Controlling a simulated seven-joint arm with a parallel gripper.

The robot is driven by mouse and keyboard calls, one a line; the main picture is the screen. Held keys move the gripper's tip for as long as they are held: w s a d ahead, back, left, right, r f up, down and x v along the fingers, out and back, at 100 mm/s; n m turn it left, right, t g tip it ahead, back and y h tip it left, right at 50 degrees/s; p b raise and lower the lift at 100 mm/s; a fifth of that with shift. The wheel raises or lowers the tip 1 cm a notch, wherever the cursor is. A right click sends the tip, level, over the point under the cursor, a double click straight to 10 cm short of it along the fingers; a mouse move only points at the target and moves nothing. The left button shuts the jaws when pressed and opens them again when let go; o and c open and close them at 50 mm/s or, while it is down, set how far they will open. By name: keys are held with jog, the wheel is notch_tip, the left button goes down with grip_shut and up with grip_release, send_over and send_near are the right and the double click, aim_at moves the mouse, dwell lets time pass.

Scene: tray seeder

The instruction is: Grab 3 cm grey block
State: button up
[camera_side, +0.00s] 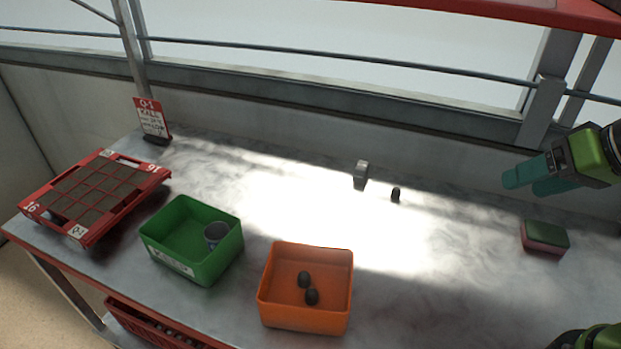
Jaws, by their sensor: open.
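A small grey block (361,174) stands on the bright, sunlit middle of the table, toward the back. A small dark rounded piece (396,194) lies just to its right, apart from it. My gripper (526,182) is at the right, above the table, with its teal fingers pointing left. It is open and empty, well to the right of the grey block. Nothing hides the block.
A green and pink sponge (546,236) lies below my gripper. An orange bin (348,290) holds two dark pieces. A green bin (160,252) holds a grey cup (215,233). A red seed tray (130,207) and sign (152,118) stand left. A railing runs behind.

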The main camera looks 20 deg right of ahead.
jog(key=shift+o, duration=0.7)
